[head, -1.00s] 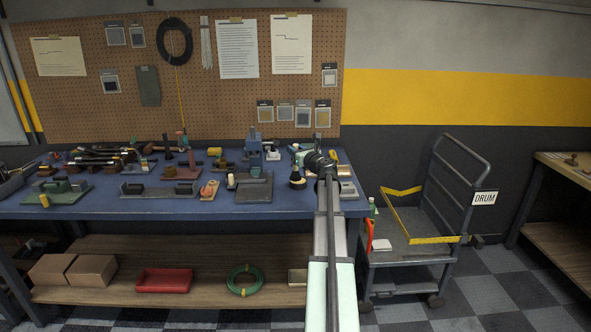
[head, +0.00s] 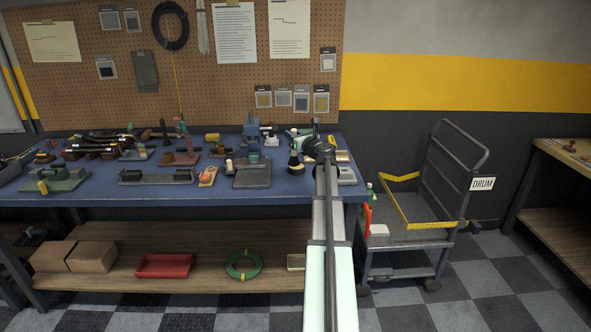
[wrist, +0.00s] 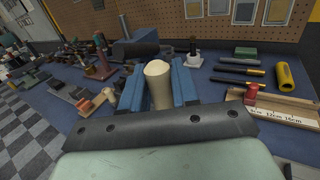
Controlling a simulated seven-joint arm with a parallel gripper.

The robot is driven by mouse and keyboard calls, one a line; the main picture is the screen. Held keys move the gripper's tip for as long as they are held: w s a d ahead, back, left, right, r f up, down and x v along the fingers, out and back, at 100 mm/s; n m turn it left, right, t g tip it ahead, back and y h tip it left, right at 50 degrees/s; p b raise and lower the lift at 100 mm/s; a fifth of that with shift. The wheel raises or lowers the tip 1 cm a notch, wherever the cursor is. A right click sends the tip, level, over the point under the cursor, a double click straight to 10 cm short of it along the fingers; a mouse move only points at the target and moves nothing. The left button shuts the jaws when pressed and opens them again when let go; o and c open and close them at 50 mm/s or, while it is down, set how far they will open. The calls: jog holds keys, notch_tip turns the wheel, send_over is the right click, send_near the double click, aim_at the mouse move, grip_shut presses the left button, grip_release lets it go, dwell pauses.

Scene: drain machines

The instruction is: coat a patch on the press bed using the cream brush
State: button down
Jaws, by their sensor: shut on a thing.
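My gripper (wrist: 159,88) is shut on the cream brush (wrist: 158,72), whose rounded cream handle end stands between the two blue fingers in the wrist view. In the head view the brush (head: 294,163) hangs from the gripper at the right part of the blue bench, with a dark lower end. Its tip and any contact with the bench are too small to tell. The press bed, seemingly the grey plate (head: 252,180) under a blue upright (head: 253,132), lies left of the brush. A small cream-topped piece (head: 229,165) stands at its left edge. No coated patch can be made out.
Left of the press is an orange-topped piece (head: 207,177). A grey device (head: 346,176) sits at the bench's right end. The wrist view shows a yellow cylinder (wrist: 287,76) and a wooden tray with a scale (wrist: 284,108) on the right. A cart (head: 410,228) stands right of the bench.

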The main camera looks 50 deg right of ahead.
dwell(0.5)
jog(key=shift+w+d+f, duration=0.15)
jog(key=shift+w+d, duration=0.05)
jog(key=shift+d, duration=0.1)
jog(key=w+d, duration=0.7)
jog(key=d, duration=0.2)
notch_tip(320, 180, down, 6)
jog(key=shift+s+a, duration=0.15)
jog(key=shift+s, duration=0.05)
jog(key=shift+f, duration=0.6)
dwell(1.6)
notch_tip(320, 180, up, 7)
dwell(1.1)
